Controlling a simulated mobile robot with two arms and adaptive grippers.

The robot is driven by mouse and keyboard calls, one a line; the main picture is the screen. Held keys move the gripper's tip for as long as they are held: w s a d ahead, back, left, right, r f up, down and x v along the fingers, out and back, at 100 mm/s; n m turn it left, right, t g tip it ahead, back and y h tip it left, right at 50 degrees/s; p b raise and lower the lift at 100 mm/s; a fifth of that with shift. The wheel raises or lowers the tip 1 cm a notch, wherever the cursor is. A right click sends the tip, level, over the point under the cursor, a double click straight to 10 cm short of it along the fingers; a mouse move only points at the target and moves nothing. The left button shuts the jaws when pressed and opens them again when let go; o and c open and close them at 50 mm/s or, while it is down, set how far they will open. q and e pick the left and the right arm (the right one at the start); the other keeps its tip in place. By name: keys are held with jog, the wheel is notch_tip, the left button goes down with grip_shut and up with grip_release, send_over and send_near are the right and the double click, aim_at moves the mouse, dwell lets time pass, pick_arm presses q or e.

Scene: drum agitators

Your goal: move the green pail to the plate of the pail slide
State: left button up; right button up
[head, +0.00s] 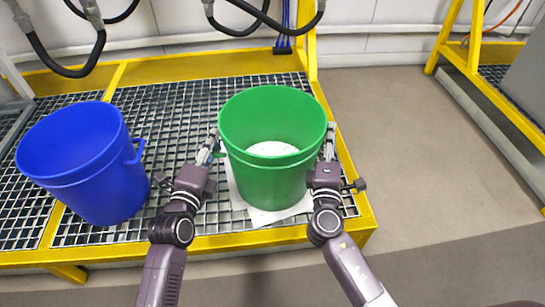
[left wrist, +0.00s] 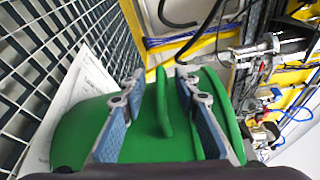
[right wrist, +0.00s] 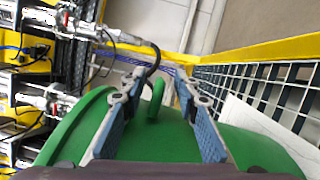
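The green pail (head: 268,177) stands upright, with something white in its bottom. It appears to rest on a white sheet or plate (head: 262,217) on the grating. My left gripper (head: 214,140) is at the pail's left side. In the left wrist view its fingers are apart, with a green side handle (left wrist: 163,103) between them. My right gripper (head: 331,132) is at the right side. In the right wrist view its fingers are also apart, around the other handle (right wrist: 155,100). I cannot identify the pail slide in these views.
A blue pail (head: 85,165) stands on the grating to the left. The grating platform (head: 170,110) has a yellow frame (head: 200,243). A yellow post (head: 309,40) and black hoses (head: 62,68) are at the back. The floor (head: 415,160) to the right is clear.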

pick_arm(q)
jog(key=shift+w, duration=0.2)
pick_arm(e)
jog(key=shift+w, duration=0.2)
pick_arm(q)
grip_shut()
pick_arm(e)
grip_shut()
pick_arm(q)
jog(key=shift+r, duration=0.4)
pick_arm(e)
jog(key=shift+r, duration=0.35)
